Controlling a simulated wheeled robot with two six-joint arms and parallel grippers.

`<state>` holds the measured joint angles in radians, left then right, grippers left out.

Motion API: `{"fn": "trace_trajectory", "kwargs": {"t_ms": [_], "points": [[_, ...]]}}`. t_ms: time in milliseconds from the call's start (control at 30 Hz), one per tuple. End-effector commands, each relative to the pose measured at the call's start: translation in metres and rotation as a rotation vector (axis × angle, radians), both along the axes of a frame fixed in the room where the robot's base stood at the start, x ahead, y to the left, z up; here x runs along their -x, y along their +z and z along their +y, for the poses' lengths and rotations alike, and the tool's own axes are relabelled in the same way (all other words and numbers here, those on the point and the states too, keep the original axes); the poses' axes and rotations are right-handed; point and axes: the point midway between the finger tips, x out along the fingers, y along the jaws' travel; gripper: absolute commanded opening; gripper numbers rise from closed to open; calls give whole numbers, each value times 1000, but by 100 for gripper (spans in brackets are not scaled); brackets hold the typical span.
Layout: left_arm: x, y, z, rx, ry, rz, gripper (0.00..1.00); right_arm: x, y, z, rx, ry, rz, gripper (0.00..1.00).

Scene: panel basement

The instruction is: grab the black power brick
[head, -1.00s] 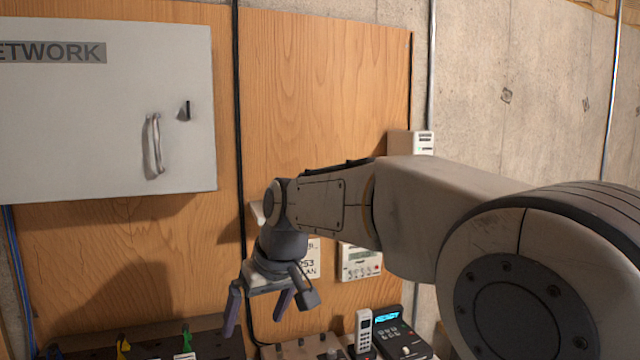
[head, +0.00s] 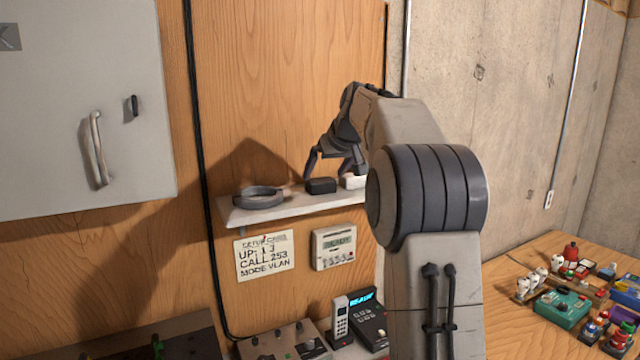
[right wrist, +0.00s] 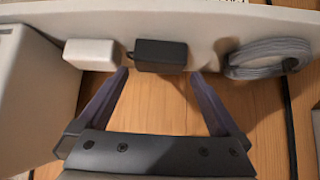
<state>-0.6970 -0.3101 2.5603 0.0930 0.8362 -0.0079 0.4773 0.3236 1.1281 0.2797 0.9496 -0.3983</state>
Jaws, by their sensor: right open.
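The black power brick (head: 321,186) lies on a white wall shelf (head: 290,207), between a grey cable coil and a white block. In the right wrist view the black power brick (right wrist: 160,55) is ahead of the fingers, roughly midway between them. My right gripper (head: 334,174) is open and empty, just above and beside the brick. Its fingertips also show in the right wrist view (right wrist: 160,72), one to each side of the brick. I cannot tell whether they touch it. My left gripper is not in view.
The grey cable coil (head: 259,197) is left of the brick. The white block (head: 354,182) is close on its right, also seen in the wrist view (right wrist: 90,53). A grey cabinet (head: 80,110) hangs at left. A phone (head: 341,320) stands below.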

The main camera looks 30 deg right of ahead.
Motion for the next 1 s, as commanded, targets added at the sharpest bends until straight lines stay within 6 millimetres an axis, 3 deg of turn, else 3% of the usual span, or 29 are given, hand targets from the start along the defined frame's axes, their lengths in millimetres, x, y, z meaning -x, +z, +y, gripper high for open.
{"fn": "trace_trajectory", "kwargs": {"t_ms": [200, 400, 600, 667, 800, 1000], "points": [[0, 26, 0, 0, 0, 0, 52, -22, -19, -3, -3, 4, 5, 100], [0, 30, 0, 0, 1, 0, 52, -35, -34, -5, -1, 2, 2, 100], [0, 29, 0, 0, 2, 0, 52, -35, -35, -5, 0, 1, 0, 100], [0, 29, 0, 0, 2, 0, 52, -35, -35, -5, 0, 1, 0, 81], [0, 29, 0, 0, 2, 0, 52, -35, -35, -5, 0, 1, 0, 27], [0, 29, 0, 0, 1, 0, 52, -35, -34, -5, 0, 1, -1, 25]]}}
